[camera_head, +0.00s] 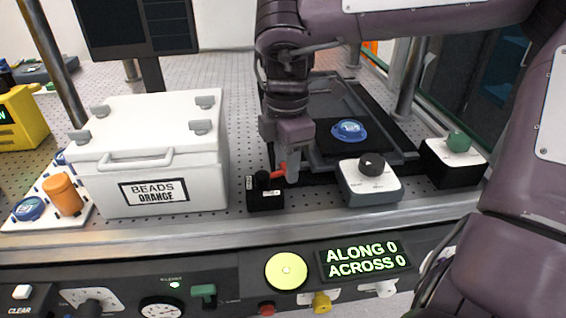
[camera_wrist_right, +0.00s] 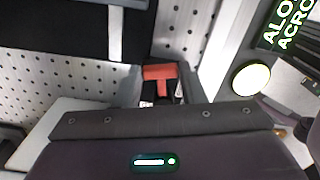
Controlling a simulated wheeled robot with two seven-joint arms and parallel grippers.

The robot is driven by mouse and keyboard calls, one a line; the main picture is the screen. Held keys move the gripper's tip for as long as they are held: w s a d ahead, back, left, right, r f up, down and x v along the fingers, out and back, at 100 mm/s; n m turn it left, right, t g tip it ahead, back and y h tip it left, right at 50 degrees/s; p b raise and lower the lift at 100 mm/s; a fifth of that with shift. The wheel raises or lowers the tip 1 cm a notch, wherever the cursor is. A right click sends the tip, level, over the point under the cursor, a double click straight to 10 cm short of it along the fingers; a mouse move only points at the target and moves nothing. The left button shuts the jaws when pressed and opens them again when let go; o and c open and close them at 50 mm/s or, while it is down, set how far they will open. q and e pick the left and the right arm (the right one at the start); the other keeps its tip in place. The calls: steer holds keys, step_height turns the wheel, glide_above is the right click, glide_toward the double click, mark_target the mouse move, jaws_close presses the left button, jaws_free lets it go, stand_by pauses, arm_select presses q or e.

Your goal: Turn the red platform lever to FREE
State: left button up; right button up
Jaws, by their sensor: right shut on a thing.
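The red lever (camera_head: 280,171) sits on top of a small black block (camera_head: 264,199) at the front edge of the perforated table. Its red arm points to the right, toward my gripper. My right gripper (camera_head: 290,172) reaches down from above and is shut on the red lever. In the right wrist view the red lever (camera_wrist_right: 160,72) shows just past the gripper body, and the fingertips are largely hidden. The lettering on the block is too small to read. My left gripper is not in view.
A white box labelled BEADS ORANGE (camera_head: 150,150) stands left of the lever. A grey box with a black knob (camera_head: 370,183) and a black box with a green knob (camera_head: 455,161) stand right. Behind is a dark tray (camera_head: 398,155) with a blue disc (camera_head: 349,130). A display (camera_head: 365,260) reads ALONG 0, ACROSS 0.

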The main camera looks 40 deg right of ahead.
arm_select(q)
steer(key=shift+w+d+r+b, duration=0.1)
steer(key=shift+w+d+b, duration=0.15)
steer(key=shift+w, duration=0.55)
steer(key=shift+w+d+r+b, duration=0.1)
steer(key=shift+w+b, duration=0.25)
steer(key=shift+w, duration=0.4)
arm_select(e)
steer(key=shift+s+a+m, duration=0.1)
steer(key=shift+s+m, duration=0.15)
steer(key=shift+m, duration=0.4)
steer(key=shift+s+a+m, duration=0.1)
steer(key=shift+s+m, duration=0.15)
steer(key=shift+m, duration=0.4)
steer(key=o, duration=1)
step_height(320, 180, up, 7)
steer(key=shift+f+p, duration=0.1)
steer(key=shift+p, duration=0.4)
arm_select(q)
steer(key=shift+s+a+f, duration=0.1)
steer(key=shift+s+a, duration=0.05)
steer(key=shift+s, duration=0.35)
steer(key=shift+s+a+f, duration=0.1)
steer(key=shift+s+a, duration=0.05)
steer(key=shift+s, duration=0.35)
arm_select(e)
steer(key=shift+r, duration=0.5)
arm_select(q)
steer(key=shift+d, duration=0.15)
